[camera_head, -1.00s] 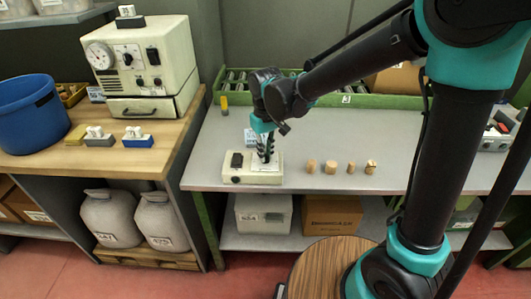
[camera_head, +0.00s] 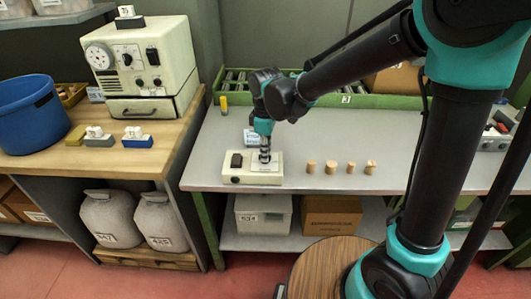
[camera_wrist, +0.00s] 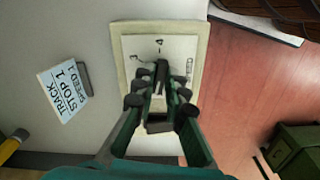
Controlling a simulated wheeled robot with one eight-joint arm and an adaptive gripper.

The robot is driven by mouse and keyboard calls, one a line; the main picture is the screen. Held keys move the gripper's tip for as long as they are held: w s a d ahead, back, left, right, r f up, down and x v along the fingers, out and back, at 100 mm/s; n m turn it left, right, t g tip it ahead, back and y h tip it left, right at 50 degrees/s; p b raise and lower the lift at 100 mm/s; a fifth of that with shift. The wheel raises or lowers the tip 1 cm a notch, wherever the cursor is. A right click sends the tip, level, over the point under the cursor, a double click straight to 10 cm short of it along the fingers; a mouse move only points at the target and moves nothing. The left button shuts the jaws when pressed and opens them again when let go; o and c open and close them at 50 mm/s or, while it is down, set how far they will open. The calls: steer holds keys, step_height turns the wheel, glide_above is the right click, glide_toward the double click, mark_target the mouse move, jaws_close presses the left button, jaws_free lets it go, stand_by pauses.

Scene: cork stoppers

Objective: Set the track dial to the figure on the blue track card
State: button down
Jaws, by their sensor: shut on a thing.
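The cream control box (camera_head: 236,179) lies on the grey bench, with a black switch (camera_head: 237,160) at its left and a pale dial plate (camera_wrist: 136,50) under my gripper. My gripper (camera_head: 265,158) points down onto this plate. In the wrist view my gripper (camera_wrist: 160,92) is shut on the dark dial knob (camera_wrist: 162,70). A "4" shows on the plate above the knob; other marks are partly hidden. A blue-based card block (camera_head: 138,141) with white tags sits on the wooden bench at left; its figures are too small to read.
A green crate (camera_head: 350,101) lines the back. A cream machine (camera_head: 120,75) and blue bucket (camera_head: 32,115) stand on the wooden bench.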

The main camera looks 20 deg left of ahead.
steer(key=shift+n, duration=1.2)
steer(key=c, duration=1.6)
jaws_free()
steer(key=shift+o, duration=0.2)
step_height(320, 180, up, 12)
